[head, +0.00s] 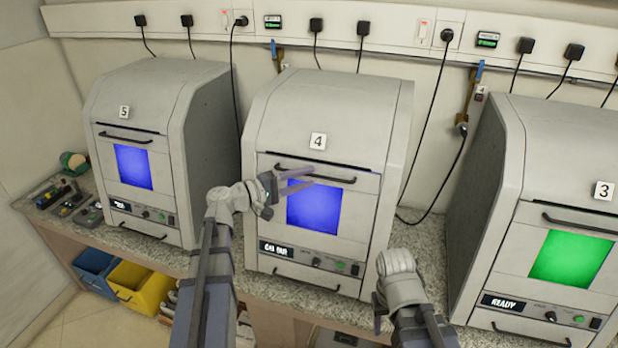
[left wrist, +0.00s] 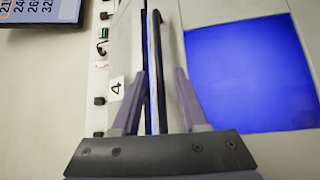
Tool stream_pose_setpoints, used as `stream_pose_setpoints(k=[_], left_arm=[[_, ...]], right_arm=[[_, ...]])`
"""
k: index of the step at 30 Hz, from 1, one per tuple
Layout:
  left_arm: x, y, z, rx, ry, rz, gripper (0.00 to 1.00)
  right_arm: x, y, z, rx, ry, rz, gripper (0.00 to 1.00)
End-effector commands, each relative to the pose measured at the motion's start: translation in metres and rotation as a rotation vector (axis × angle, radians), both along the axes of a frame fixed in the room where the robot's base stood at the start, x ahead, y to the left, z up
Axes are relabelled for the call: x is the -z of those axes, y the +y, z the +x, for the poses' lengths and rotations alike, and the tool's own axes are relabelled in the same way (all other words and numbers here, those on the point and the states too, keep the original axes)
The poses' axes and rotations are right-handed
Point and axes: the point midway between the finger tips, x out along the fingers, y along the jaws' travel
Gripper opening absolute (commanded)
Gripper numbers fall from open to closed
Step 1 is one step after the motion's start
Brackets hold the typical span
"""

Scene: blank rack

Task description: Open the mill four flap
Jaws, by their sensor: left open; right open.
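Mill four (head: 335,110) is the grey machine in the middle of the head view, with a "4" label. Its flap (head: 350,228) has a blue window and a dark bar handle (head: 345,181) along the top. In the left wrist view a thin gap with blue in it runs beside the handle (left wrist: 157,50). My left gripper (head: 297,180) is at the handle's left part, open. In the left wrist view its fingers (left wrist: 159,85) lie either side of the handle; contact cannot be told. My right gripper (head: 378,312) is low, right of mill four's base, away from the flap.
A mill labelled 5 (head: 160,85) with a blue window stands left; mill 3 (head: 560,140) with a green window and "READY" stands right. Blue (head: 93,262) and yellow (head: 142,285) bins sit below the counter at left. Cables hang behind the mills.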

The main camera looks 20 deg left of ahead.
Motion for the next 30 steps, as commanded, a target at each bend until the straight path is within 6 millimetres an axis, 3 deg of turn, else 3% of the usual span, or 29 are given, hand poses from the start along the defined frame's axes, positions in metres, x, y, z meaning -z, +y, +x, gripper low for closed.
stream_pose_setpoints(k=[14,26,30], left_arm=[[0.0004,-0.0106,0.0095,0.000,0.000,0.000,0.43],[0.0004,-0.0106,0.0095,0.000,0.001,0.001,0.00],[0.0005,-0.0106,0.0093,0.000,0.001,0.001,0.00]], right_arm=[[0.0002,0.0000,0.0000,0.000,0.000,0.000,0.50],[0.0002,0.0000,0.0000,0.000,0.000,0.000,0.50],[0.0003,0.0000,0.0000,0.000,0.000,0.000,0.50]])
